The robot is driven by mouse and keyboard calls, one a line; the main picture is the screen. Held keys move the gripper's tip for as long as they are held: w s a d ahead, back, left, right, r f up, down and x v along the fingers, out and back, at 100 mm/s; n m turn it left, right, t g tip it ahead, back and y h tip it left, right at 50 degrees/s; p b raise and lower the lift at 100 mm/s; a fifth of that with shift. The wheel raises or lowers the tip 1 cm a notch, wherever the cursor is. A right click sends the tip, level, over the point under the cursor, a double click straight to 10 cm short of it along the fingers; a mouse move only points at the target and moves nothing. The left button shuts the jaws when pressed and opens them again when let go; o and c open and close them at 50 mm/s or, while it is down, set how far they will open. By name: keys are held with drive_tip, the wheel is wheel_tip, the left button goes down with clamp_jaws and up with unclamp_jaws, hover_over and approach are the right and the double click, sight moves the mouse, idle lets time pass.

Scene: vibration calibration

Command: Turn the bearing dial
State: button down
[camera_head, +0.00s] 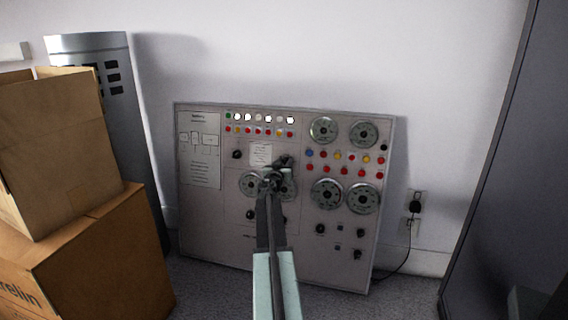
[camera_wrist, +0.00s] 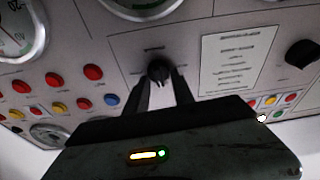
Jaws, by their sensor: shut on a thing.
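A grey upright panel (camera_head: 300,240) stands against the wall and carries dials, buttons and gauges. In the wrist view, a small black dial knob (camera_wrist: 158,70) sits between the two fingers of my gripper (camera_wrist: 161,82), which is shut on it. The lettering beside this knob is too small to read, so I cannot confirm that it is the bearing dial. In the head view, my gripper (camera_head: 278,172) is at the panel's upper middle, right of a white label sheet (camera_head: 261,154). It hides most of the held knob and part of the gauges behind it.
Another black knob (camera_wrist: 302,53) lies beyond the label sheet. Coloured buttons (camera_head: 345,157) and round gauges (camera_head: 326,193) fill the panel's right side. Cardboard boxes (camera_head: 80,255) and a grey cylinder (camera_head: 130,130) stand left. A dark cabinet (camera_head: 510,170) stands right.

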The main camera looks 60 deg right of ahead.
drive_tip(key=n, duration=0.2)
drive_tip(key=n+t, duration=0.1)
drive_tip(key=n, duration=0.2)
drive_tip(key=shift+w+a+y+p, duration=0.2)
drive_tip(key=shift+y+p, duration=0.1)
drive_tip(key=shift+y, duration=0.1)
drive_tip(key=shift+n+t+y+p, duration=0.3)
drive_tip(key=shift+n+t, duration=0.1)
drive_tip(key=shift+n, duration=1.9)
drive_tip(key=shift+w, duration=0.1)
drive_tip(key=c, duration=1.1)
unclamp_jaws()
drive_tip(key=v, duration=0.7)
drive_tip(key=shift+s+a, duration=0.3)
